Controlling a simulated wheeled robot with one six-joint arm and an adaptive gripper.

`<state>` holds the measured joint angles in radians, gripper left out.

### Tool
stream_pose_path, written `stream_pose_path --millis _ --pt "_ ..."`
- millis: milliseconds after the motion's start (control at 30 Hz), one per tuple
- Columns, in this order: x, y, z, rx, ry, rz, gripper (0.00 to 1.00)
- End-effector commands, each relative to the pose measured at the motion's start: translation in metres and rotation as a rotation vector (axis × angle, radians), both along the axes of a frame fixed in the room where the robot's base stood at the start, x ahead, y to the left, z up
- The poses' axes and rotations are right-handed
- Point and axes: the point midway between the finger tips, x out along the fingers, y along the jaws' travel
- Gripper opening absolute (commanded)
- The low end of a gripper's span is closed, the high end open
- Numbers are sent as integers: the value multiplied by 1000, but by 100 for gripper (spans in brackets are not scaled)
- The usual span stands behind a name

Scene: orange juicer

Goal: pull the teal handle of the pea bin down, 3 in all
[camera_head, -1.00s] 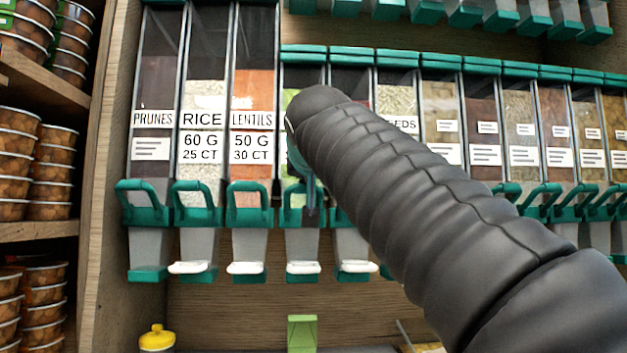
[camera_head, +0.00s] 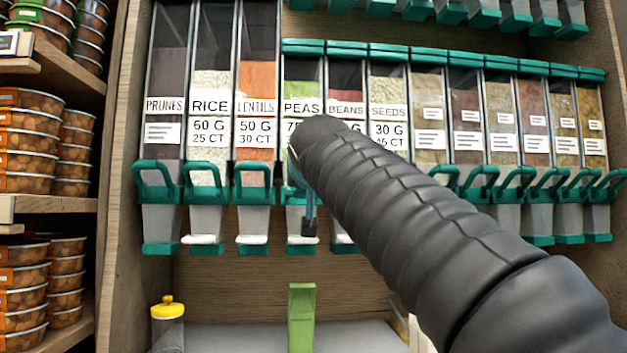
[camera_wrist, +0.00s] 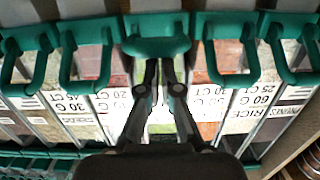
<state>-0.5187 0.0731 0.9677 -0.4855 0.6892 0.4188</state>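The pea bin (camera_head: 303,95) has bright green contents and a "PEAS" label, between the lentils and beans bins. My gripper (camera_head: 308,228) shows below the arm's wrist, in front of the bin's lower part. In the wrist view, which sees the bins upside down, my gripper (camera_wrist: 163,66) has two fingers close together with a narrow gap. Their tips are at the middle teal handle (camera_wrist: 157,46), which stands out differently from its neighbours. Whether they touch it I cannot tell.
A bright green upright piece (camera_head: 301,318) stands below the pea bin. A yellow-capped container (camera_head: 168,322) is at lower left. Neighbouring bins with teal handles, such as the lentils handle (camera_head: 252,184), stand close on both sides. Shelves of orange tubs (camera_head: 35,145) are at left.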

Motion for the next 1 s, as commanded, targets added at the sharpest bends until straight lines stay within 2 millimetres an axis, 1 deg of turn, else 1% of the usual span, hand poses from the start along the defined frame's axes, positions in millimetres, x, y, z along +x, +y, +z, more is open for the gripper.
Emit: stream_pose_path --millis 33,100,333,700,867,1000 --pt "4 -1 -16 -8 29 -9 0" --pt "6 -4 -19 -9 31 -14 0" --pt "8 -8 -22 -11 32 -21 0" --pt "9 -6 -24 -13 34 -18 0" --pt "8 -5 -17 -13 31 -17 0" --pt "5 -6 2 -10 22 -17 0"
